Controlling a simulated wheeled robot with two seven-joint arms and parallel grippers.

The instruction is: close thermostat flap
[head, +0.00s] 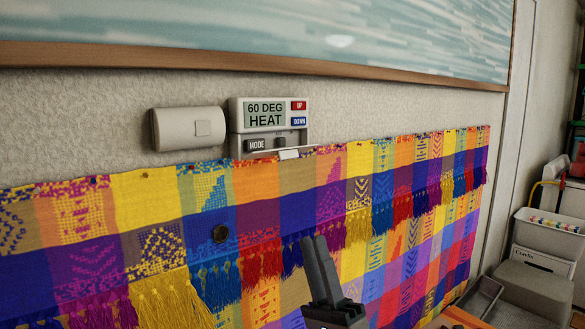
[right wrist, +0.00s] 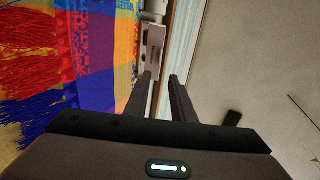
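The thermostat (head: 271,113) is a pale box on the wall, with a display reading 60 DEG HEAT, a red UP button and a blue DOWN button. Its lower part carries a MODE button (head: 257,145). A small pale piece (head: 289,154) sticks out at its lower edge, apparently the flap hanging down; its exact angle is hard to tell. My right gripper (head: 314,244) is below the thermostat, apart from it, in front of the hanging cloth. In the right wrist view its fingers (right wrist: 162,77) stand apart with nothing between them. My left gripper is out of view.
A pale rounded box (head: 187,128) is on the wall left of the thermostat. A colourful fringed cloth (head: 300,205) hangs just below. A wood-framed picture (head: 300,67) is above. Bins (head: 548,235) stand at the far right.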

